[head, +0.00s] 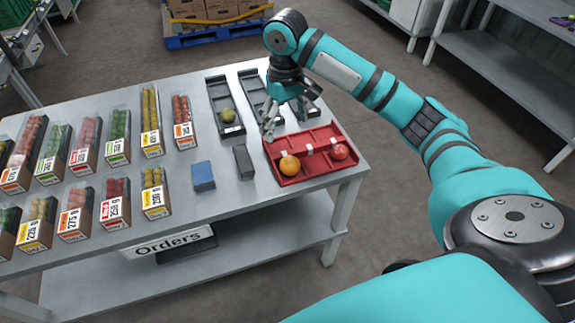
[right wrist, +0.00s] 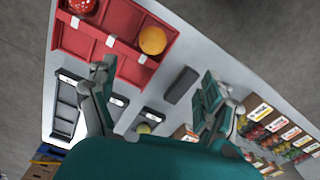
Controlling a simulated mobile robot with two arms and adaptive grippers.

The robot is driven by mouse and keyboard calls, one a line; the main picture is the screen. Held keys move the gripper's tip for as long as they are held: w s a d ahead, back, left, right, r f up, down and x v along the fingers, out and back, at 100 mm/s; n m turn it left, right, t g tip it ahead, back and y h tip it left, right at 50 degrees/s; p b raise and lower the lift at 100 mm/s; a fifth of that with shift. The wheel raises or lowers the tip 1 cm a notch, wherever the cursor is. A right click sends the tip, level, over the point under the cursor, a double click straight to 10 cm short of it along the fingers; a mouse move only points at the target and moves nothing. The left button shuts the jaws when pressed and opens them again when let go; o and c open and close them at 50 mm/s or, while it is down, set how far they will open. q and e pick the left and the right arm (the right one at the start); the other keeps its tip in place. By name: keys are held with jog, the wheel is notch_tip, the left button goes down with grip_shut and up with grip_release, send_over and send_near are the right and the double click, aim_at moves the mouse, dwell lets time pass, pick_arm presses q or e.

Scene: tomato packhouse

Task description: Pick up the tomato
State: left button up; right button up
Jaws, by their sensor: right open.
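A red tomato (head: 339,151) sits in the right part of a red divided tray (head: 317,178). An orange tomato (head: 289,165) sits in its left part. A green tomato (head: 227,115) lies in a black tray (head: 215,88) farther back. My right gripper (head: 285,124) is open and empty, above the table near the back left corner of the red tray. In the right wrist view its fingers (right wrist: 157,82) are spread wide, with the orange tomato (right wrist: 152,40) beyond them and the red tomato (right wrist: 82,5) at the top edge. My left gripper is not in view.
Packed tomato punnets (head: 73,222) with weight labels stand in rows on the left of the table. A blue block (head: 203,176) and a dark grey block (head: 243,161) lie left of the red tray. Another black tray (head: 252,83) is behind the gripper.

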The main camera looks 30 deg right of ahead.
aim_at(290, 160)
jog(key=f, duration=0.7)
jog(key=d+f+p, duration=0.1)
jog(key=f, duration=0.2)
jog(key=shift+f, duration=0.35)
jog(key=shift+w+d+f+p, duration=0.1)
jog(key=shift+d+f+p, duration=0.1)
jog(key=shift+f, duration=1.15)
jog(key=shift+d+f+p, duration=0.1)
jog(key=shift+f+p, duration=0.05)
jog(key=shift+f, duration=1.15)
jog(key=c, duration=0.9)
